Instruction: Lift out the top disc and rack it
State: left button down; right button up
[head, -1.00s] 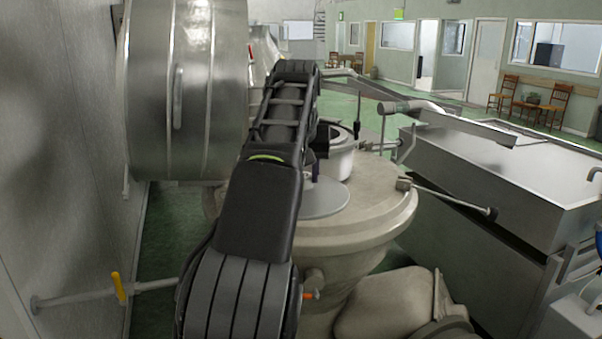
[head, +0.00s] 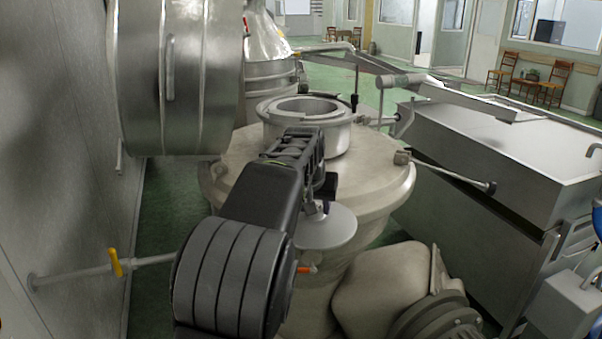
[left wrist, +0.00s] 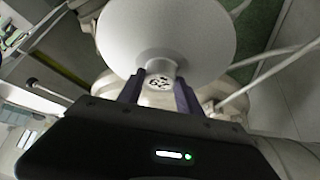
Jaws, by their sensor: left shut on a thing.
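A flat round pale grey disc (head: 328,232) is held by my left gripper (head: 322,207) at the near side of the cream machine housing (head: 375,165). In the left wrist view the disc (left wrist: 165,35) fills the upper middle. Its short hub (left wrist: 160,80), with dark markings on its end, sits between the two purple fingers of my left gripper (left wrist: 158,92), which are shut on it. The round metal bowl (head: 345,137) on top of the housing is open at the top, beyond my arm; its inside is mostly hidden. No rack is clearly seen. My right gripper is not in view.
A large steel drum (head: 180,80) and a wall stand close on the left. A long steel tank (head: 490,150) stands on the right. A rod (head: 455,174) sticks out beside the housing. A pipe with a yellow handle (head: 115,262) is at lower left.

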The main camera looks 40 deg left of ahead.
aim_at(335, 246)
pick_arm(q)
jog(key=shift+m+h, duration=0.4)
jog(key=shift+m, duration=0.3)
jog(key=d+f, duration=0.2)
jog(key=s+d+f, duration=0.1)
jog(key=d+f, duration=0.1)
jog(key=f, duration=0.1)
jog(key=d+f+b, duration=0.1)
jog(key=d+f, duration=0.2)
jog(key=shift+s+f, duration=0.15)
jog(key=shift+s, duration=0.1)
jog(key=s+d+f+m+h+b, duration=0.1)
jog(key=s+d+f, duration=0.1)
jog(key=d+f, duration=0.2)
jog(key=s+d+f+m, duration=0.2)
jog(key=s+d+f, duration=0.1)
jog(key=d, duration=0.7)
jog(key=shift+s+d+f+t+h+b, duration=0.3)
jog(key=shift+f+h+b, duration=0.1)
jog(key=shift+f, duration=0.3)
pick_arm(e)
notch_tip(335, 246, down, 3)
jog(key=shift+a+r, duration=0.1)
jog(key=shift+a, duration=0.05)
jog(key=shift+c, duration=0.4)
